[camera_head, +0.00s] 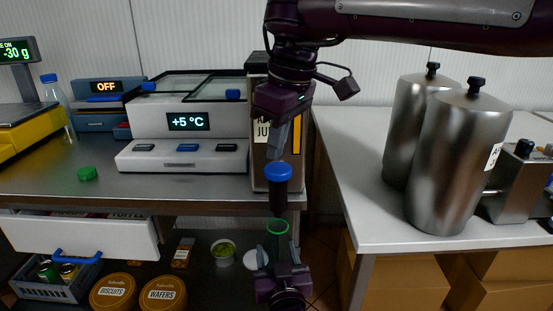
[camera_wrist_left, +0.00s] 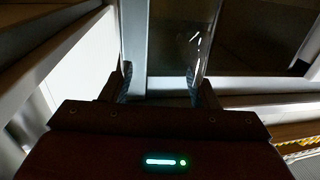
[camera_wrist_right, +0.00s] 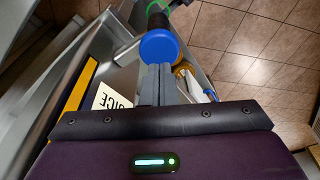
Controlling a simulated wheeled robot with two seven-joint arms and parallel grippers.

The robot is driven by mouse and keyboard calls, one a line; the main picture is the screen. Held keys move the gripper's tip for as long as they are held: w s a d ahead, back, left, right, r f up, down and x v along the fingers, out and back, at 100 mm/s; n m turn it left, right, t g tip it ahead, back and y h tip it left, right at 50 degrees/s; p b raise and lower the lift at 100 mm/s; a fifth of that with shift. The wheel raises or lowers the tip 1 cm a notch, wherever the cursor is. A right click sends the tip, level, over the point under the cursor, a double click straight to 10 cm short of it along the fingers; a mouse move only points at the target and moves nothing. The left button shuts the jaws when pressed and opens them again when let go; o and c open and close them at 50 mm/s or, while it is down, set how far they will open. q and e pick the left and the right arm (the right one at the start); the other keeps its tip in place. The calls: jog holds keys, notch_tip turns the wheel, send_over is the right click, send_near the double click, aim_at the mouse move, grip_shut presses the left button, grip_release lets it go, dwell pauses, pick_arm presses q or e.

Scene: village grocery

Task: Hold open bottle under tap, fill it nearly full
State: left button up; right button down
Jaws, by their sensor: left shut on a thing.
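The juice dispenser (camera_head: 257,178) stands at the counter's right end. Its dark tap with a blue top (camera_head: 278,171) sticks out at the front; the blue top also shows in the right wrist view (camera_wrist_right: 158,46). My left gripper (camera_head: 281,248) is below the tap, shut on a clear open bottle with a green rim (camera_head: 277,226). The rim is just under the tap's lower end; the fill level is not clear. My right gripper (camera_head: 272,155) points down with its fingers together, empty, close above the blue top; I cannot tell whether they touch.
A green cap (camera_head: 87,173) lies on the steel counter. A cooled display (camera_head: 181,121) stands left of the dispenser. A white table (camera_head: 366,202) with two metal canisters (camera_head: 455,165) is at the right. Tins and a crate (camera_head: 50,288) sit below the counter.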

jog(key=shift+r+p, duration=0.65)
jog(key=shift+p, duration=0.05)
dwell(0.8)
jog(key=shift+f, duration=0.25)
dwell(1.1)
jog(key=shift+f, duration=0.4)
jog(key=shift+f, duration=0.2)
jog(key=shift+f, duration=0.4)
jog(key=shift+f, duration=0.15)
dwell(0.7)
jog(key=shift+f, duration=0.45)
dwell(2.9)
